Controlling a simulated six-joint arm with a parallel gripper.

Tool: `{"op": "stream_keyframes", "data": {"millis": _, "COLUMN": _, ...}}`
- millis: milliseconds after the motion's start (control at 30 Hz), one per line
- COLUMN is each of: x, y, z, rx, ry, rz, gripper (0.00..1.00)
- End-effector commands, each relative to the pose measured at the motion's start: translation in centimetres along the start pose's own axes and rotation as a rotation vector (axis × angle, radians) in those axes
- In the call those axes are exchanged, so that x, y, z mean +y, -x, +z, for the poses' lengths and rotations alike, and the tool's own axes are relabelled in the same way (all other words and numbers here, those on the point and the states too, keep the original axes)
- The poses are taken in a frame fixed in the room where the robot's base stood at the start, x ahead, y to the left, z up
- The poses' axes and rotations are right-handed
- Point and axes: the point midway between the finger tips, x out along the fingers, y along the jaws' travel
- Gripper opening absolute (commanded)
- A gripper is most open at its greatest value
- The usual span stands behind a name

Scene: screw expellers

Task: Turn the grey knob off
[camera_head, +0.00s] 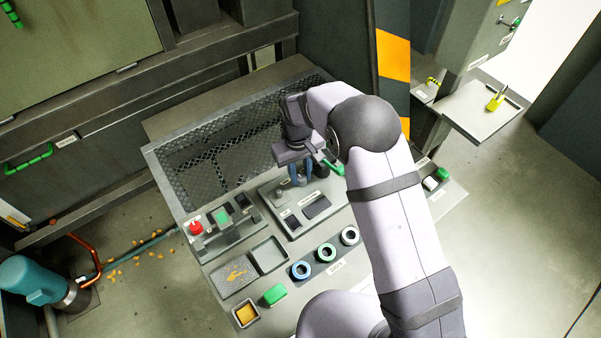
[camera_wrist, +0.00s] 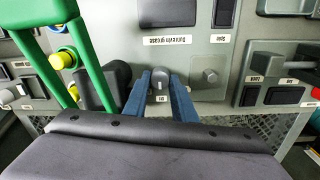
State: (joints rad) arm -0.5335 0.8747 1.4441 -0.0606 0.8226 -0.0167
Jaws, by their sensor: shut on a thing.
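The grey knob (camera_wrist: 160,77) sits on the grey panel in the wrist view, between the two blue fingers of my gripper (camera_wrist: 160,92). The fingers are closed on its sides. A small label lies just below it in the picture, too small to read. In the head view my gripper (camera_head: 301,175) points down at the raised control panel (camera_head: 292,222), and its fingers hide the knob. A second small grey knob (camera_wrist: 210,77) stands on the panel to the right of the fingers in the wrist view, apart from them.
A green bar handle (camera_wrist: 96,75) and a black knob (camera_wrist: 112,82) stand close left of the fingers in the wrist view. In the head view, a red button (camera_head: 195,228), an empty tray (camera_head: 269,254), several rings (camera_head: 326,252) and a green block (camera_head: 275,294) occupy the bench.

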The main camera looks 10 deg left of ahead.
Motion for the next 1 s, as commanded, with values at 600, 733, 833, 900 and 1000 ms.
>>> {"op": "stream_keyframes", "data": {"millis": 600, "x": 0.0, "y": 0.2, "z": -0.1, "rx": 0.003, "ry": -0.002, "rz": 0.0, "gripper": 0.43}}
{"op": "stream_keyframes", "data": {"millis": 733, "x": 0.0, "y": 1.0, "z": -0.2, "rx": 0.006, "ry": -0.002, "rz": 0.0, "gripper": 0.43}}
{"op": "stream_keyframes", "data": {"millis": 833, "x": 0.0, "y": 2.1, "z": -0.2, "rx": 0.007, "ry": -0.002, "rz": 0.0, "gripper": 0.43}}
{"op": "stream_keyframes", "data": {"millis": 900, "x": 0.0, "y": 3.1, "z": -0.2, "rx": 0.007, "ry": -0.002, "rz": 0.0, "gripper": 0.43}}
{"op": "stream_keyframes", "data": {"millis": 1000, "x": 0.0, "y": 4.5, "z": -0.2, "rx": 0.008, "ry": -0.002, "rz": 0.0, "gripper": 0.43}}
